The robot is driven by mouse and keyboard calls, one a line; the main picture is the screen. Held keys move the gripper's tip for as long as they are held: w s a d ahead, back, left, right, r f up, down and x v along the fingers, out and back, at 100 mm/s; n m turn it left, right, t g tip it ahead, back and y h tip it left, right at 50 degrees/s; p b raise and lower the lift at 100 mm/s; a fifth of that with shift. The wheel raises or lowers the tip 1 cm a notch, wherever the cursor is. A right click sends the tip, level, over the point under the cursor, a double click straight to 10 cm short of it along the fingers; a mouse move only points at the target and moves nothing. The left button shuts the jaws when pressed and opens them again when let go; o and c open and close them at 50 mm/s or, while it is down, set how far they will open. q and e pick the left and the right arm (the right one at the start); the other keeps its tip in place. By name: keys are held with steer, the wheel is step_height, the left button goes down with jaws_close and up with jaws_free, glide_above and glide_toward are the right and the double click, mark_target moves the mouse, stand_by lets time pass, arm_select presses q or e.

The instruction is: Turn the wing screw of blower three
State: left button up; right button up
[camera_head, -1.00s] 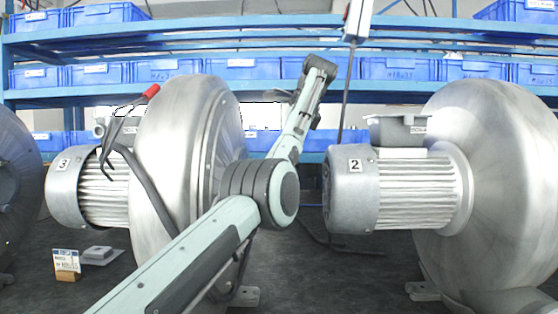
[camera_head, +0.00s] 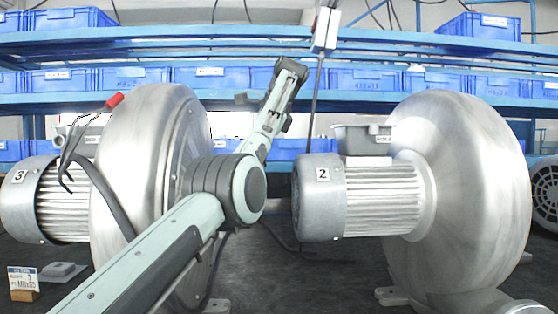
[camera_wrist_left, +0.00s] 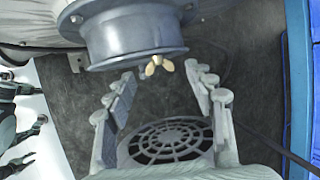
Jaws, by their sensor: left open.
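Blower three (camera_head: 150,170) stands at the left in the head view, its motor (camera_head: 60,205) marked 3. The brass wing screw (camera_wrist_left: 160,65) shows in the left wrist view at the lower rim of a grey round flange (camera_wrist_left: 135,35). The head view does not show the screw. My left arm crosses in front of blower three, its far end raised between the blowers. In the wrist view my left gripper (camera_wrist_left: 160,78) is open and empty, with the screw just beyond and between its fingertips. I cannot tell whether they touch it. My right gripper is out of view.
Blower two (camera_head: 450,180) stands at the right, with part of another motor (camera_head: 545,195) beyond. Shelves with blue bins (camera_head: 210,76) stand behind.

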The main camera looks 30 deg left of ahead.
arm_select(q)
steer(key=s+d+r, duration=0.1)
steer(key=d, duration=0.5)
steer(key=s+d+r, duration=0.1)
steer(key=d, duration=0.6)
steer(key=shift+s+d+r, duration=0.15)
steer(key=shift+s+r, duration=0.1)
steer(key=shift+s, duration=0.15)
